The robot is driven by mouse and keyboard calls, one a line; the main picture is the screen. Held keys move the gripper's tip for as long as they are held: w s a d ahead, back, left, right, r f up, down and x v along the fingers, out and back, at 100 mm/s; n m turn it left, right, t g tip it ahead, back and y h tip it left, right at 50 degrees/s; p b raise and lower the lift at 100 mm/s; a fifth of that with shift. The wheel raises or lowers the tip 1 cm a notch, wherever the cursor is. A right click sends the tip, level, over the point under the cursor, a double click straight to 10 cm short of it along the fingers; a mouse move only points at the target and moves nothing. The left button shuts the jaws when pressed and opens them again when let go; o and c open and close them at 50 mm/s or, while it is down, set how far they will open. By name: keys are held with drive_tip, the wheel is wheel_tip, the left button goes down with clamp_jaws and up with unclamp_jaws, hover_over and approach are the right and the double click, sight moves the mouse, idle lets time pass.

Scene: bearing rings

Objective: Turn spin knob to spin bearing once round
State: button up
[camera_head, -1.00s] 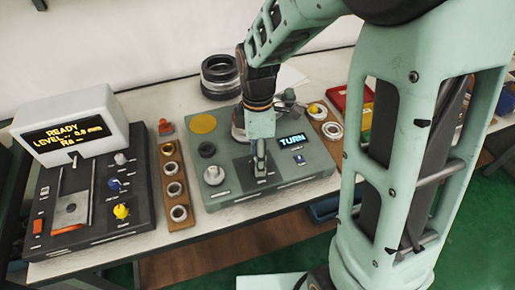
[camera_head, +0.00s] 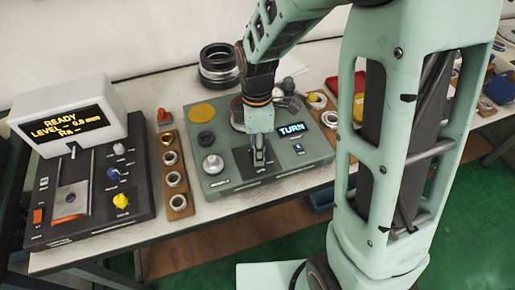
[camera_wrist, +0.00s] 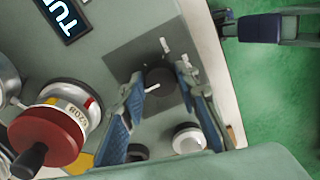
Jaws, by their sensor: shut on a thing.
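The spin knob (camera_wrist: 159,82) is a dark round knob with a white pointer line on a dark square plate. In the wrist view my gripper (camera_wrist: 161,74) has its two blue-padded fingers on either side of it, shut on it. In the head view my gripper (camera_head: 259,157) points down at the dark plate on the green-grey test station, and hides the knob. The station's display (camera_head: 291,129) reads TURN. A spindle with a red cap (camera_wrist: 47,137) and black handle is in the wrist view's lower left; my arm partly hides it in the head view.
A silver knob (camera_head: 212,163), a dark ring (camera_head: 206,140) and a yellow disc (camera_head: 201,111) are on the station's left. A wooden ring rack (camera_head: 174,178) and a black gauge with a READY screen (camera_head: 65,121) stand farther left. Stacked dark rings (camera_head: 218,65) stand behind.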

drive_tip(key=m, duration=0.3)
drive_tip(key=shift+m, duration=0.3)
drive_tip(key=m, duration=0.3)
drive_tip(key=shift+m, duration=0.3)
drive_tip(key=m, duration=0.6)
drive_tip(key=shift+s+m+y, duration=0.15)
drive_tip(key=shift+m+y, duration=0.15)
drive_tip(key=m, duration=0.5)
drive_tip(key=shift+a+t, duration=0.15)
drive_tip(key=shift+t, duration=0.15)
drive_tip(key=m, duration=0.5)
drive_tip(key=shift+a+m, duration=0.1)
drive_tip(key=shift+m, duration=0.3)
drive_tip(key=o, duration=1.2)
drive_tip(key=shift+s, duration=0.1)
drive_tip(key=shift+c, duration=0.2)
